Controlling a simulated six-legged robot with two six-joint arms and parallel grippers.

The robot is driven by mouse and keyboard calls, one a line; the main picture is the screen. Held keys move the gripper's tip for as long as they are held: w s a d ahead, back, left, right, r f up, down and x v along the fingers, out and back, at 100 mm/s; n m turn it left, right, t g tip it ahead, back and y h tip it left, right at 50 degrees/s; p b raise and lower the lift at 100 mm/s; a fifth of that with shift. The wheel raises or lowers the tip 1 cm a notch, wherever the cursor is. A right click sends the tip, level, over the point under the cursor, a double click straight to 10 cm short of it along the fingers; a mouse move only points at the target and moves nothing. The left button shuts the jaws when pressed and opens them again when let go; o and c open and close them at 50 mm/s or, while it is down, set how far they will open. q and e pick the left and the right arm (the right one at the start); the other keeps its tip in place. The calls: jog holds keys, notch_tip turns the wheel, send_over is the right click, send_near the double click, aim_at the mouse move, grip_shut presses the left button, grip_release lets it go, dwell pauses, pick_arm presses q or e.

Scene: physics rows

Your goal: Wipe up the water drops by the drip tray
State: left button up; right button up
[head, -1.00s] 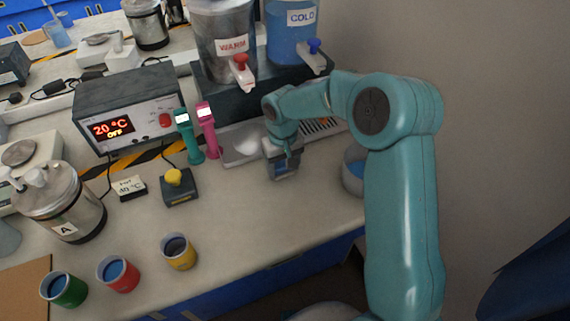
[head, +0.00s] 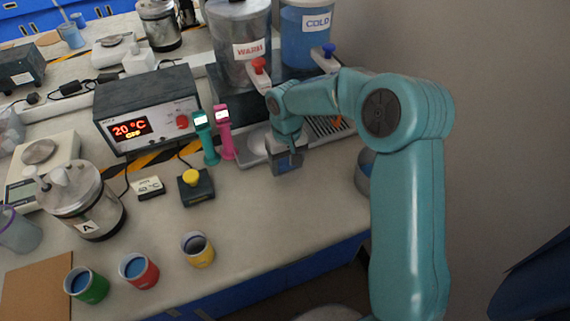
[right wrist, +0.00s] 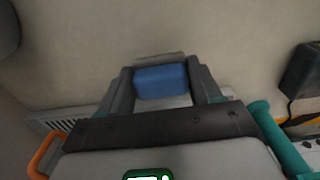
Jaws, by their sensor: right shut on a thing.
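My right gripper (head: 287,162) is low at the counter, at the front edge of the drip tray (head: 252,159). It is shut on a blue sponge (right wrist: 160,81), which shows between the two fingers in the right wrist view. In the head view the gripper mostly hides the sponge. The tray's slotted grille (head: 328,128) is partly behind my right arm. I cannot make out water drops on the pale counter; any under the gripper are hidden. My left gripper is not in view.
A round metal bowl (head: 363,172) is at the right. Green, red and yellow cups (head: 198,249) line the front. Counter in front of the gripper is clear.

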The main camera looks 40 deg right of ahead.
jog(key=shift+w+r, duration=0.1)
jog(key=shift+r, duration=0.55)
notch_tip(320, 180, up, 2)
jog(key=shift+r+p, duration=0.15)
jog(key=shift+p, duration=0.9)
jog(key=shift+r+p, duration=0.35)
jog(key=shift+r, duration=0.2)
